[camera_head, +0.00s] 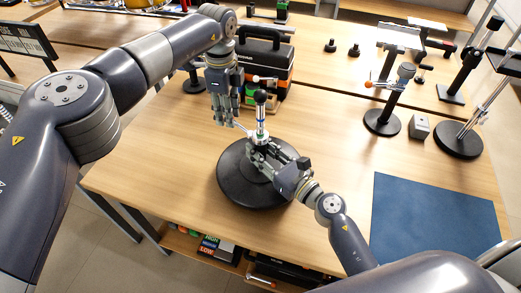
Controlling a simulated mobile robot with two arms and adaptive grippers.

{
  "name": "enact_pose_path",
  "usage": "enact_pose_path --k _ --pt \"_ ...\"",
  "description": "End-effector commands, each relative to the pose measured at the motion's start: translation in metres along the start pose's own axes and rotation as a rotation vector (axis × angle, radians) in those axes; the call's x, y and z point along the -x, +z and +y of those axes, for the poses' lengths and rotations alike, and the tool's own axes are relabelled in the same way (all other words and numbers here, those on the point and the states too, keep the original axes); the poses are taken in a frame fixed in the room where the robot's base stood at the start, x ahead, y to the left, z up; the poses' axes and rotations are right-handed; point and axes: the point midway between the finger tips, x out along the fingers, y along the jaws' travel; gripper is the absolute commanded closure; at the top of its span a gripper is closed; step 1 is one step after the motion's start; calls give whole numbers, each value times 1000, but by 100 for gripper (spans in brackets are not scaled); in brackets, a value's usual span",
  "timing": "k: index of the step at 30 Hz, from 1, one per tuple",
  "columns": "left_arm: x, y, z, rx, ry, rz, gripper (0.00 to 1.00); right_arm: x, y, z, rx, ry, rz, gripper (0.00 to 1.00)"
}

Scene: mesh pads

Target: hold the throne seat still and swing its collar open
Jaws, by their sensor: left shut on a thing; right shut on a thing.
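The throne seat (232,192) is a black round disc lying on the table, with a short upright post at its middle. Its collar (259,137) is the pale metal part around that post. A black knob tops a thin rod above it. My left gripper (233,121) points down, shut at the collar's left side, apparently on its lever. My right gripper (258,152) comes from the lower right and is shut on the seat's hub, below the collar. The fingers hide the exact contact points.
A black and orange toolbox (266,62) stands just behind the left gripper. A stand with a round black base (382,122), a grey block (418,128) and a blue mat (432,222) are to the right.

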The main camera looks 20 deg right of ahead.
Motion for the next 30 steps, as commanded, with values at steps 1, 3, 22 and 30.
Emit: enact_pose_path --k 1,3,22,30 --pt "1 -1 -4 4 -11 2 96 2 -9 7 -4 16 17 100" --pt "1 -1 -4 4 -11 3 96 2 -9 7 -4 16 17 100" --pt "2 -2 -2 0 -4 3 51 2 -9 5 -4 12 17 100" --pt "43 -2 -2 0 -7 3 51 2 -9 4 -3 11 17 100"
